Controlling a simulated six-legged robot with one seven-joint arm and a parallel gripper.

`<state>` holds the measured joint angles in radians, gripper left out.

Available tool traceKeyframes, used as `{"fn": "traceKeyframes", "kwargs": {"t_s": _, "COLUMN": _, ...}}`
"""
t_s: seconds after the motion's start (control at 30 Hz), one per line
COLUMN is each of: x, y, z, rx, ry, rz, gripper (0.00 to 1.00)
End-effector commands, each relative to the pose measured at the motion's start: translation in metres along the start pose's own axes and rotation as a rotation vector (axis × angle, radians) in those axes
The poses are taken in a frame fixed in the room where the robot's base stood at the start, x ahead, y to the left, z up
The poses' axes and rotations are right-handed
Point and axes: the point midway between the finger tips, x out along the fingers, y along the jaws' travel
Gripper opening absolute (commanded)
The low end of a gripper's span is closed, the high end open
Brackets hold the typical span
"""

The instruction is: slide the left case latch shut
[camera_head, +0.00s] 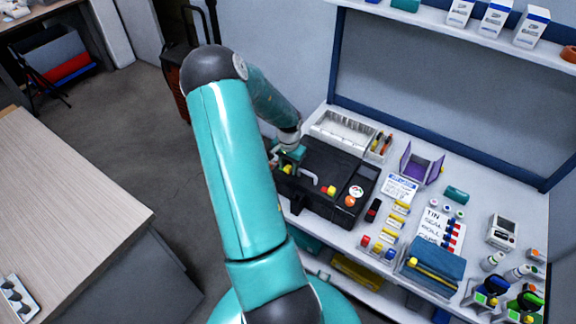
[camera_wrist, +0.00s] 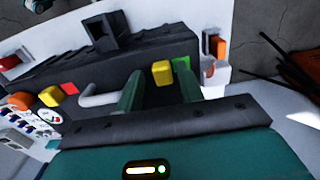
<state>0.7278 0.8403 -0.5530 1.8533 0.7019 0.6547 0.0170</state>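The black case (camera_head: 322,205) sits shut on the workbench. It also shows in the wrist view (camera_wrist: 60,72). The left latch, a yellow block (camera_wrist: 162,73), has a green patch on its right in the wrist view. In the head view it is a small yellow spot (camera_head: 287,170) partly hidden by my arm. My gripper (camera_wrist: 160,88) is open, its two teal fingers either side of the yellow block, with visible gaps. Contact cannot be told. In the head view my gripper (camera_head: 289,154) is over the case's left end. The other yellow latch (camera_wrist: 50,96) has a red patch beside it.
A grey handle (camera_wrist: 98,97) stands out between the latches, close to one finger. An orange knob (camera_head: 349,201) is at the case's right end. A white bin (camera_head: 343,133) stands behind the case. Small bottles and a purple holder (camera_head: 420,166) crowd the bench at right.

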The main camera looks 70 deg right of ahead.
Motion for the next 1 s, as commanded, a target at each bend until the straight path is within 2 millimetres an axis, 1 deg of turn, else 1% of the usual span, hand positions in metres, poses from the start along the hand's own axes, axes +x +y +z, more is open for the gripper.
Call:
{"fn": "traceKeyframes", "kwargs": {"t_s": 0.03, "x": 0.0, "y": 0.003, "z": -0.002, "rx": 0.003, "ry": 0.002, "rz": 0.004, "gripper": 0.42}}
{"fn": "traceKeyframes", "kwargs": {"t_s": 0.33, "x": 0.001, "y": 0.001, "z": -0.002, "rx": 0.003, "ry": 0.004, "rz": 0.004, "gripper": 0.42}}
{"fn": "traceKeyframes", "kwargs": {"t_s": 0.43, "x": 0.001, "y": -0.007, "z": -0.002, "rx": 0.0, "ry": 0.003, "rz": 0.004, "gripper": 0.42}}
{"fn": "traceKeyframes", "kwargs": {"t_s": 0.57, "x": 0.001, "y": -0.026, "z": -0.001, "rx": -0.004, "ry": 0.005, "rz": 0.004, "gripper": 0.42}}
{"fn": "traceKeyframes", "kwargs": {"t_s": 0.6, "x": -0.009, "y": -0.026, "z": -0.003, "rx": 0.0, "ry": 0.007, "rz": 0.0, "gripper": 0.42}}
{"fn": "traceKeyframes", "kwargs": {"t_s": 0.7, "x": -0.028, "y": -0.026, "z": -0.002, "rx": 0.001, "ry": 0.006, "rz": -0.002, "gripper": 0.42}}
{"fn": "traceKeyframes", "kwargs": {"t_s": 1.0, "x": -0.083, "y": -0.026, "z": -0.002, "rx": 0.0, "ry": 0.005, "rz": -0.002, "gripper": 0.42}}
